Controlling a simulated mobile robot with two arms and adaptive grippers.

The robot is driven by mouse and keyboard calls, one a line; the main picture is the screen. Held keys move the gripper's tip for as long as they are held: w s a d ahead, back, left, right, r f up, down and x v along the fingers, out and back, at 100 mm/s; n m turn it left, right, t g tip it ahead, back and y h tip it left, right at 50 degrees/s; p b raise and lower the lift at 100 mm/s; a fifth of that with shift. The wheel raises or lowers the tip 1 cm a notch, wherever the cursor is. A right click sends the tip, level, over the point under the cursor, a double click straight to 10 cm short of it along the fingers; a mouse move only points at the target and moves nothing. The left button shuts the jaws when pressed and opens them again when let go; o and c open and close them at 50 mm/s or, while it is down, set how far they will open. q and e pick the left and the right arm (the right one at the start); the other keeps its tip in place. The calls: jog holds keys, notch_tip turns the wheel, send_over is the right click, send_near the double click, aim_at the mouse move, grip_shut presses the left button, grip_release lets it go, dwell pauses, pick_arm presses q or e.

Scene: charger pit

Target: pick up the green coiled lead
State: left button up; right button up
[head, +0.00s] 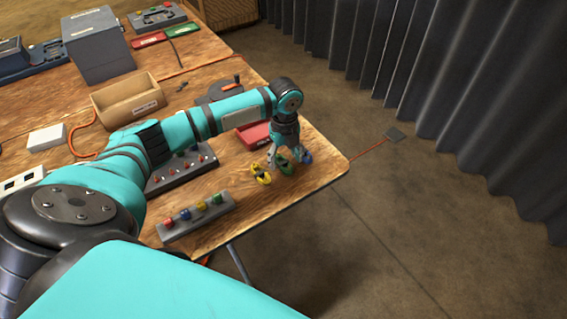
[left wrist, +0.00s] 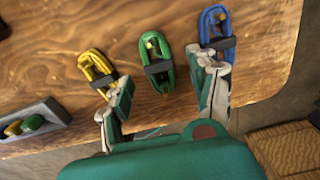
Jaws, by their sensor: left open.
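The green coiled lead (head: 284,168) lies on the wooden table near its right corner, between a yellow coiled lead (head: 261,177) and a blue coiled lead (head: 306,157). In the left wrist view the green lead (left wrist: 165,78) has a dark band across its middle and lies just beyond my fingertips, between their lines. My left gripper (head: 285,155) points down above it, open and empty; it also shows in the left wrist view (left wrist: 162,88). Whether the fingers touch the table cannot be told. My right gripper is not in view.
A grey strip with coloured plugs (head: 196,216) lies at the table's near edge. A wooden tray (head: 128,105) stands farther back. The table edge is close on the right.

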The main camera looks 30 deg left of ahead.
pick_arm(q)
notch_tip(320, 180, down, 2)
jog(key=shift+c, duration=0.2)
grip_shut()
jog(key=shift+r, duration=0.15)
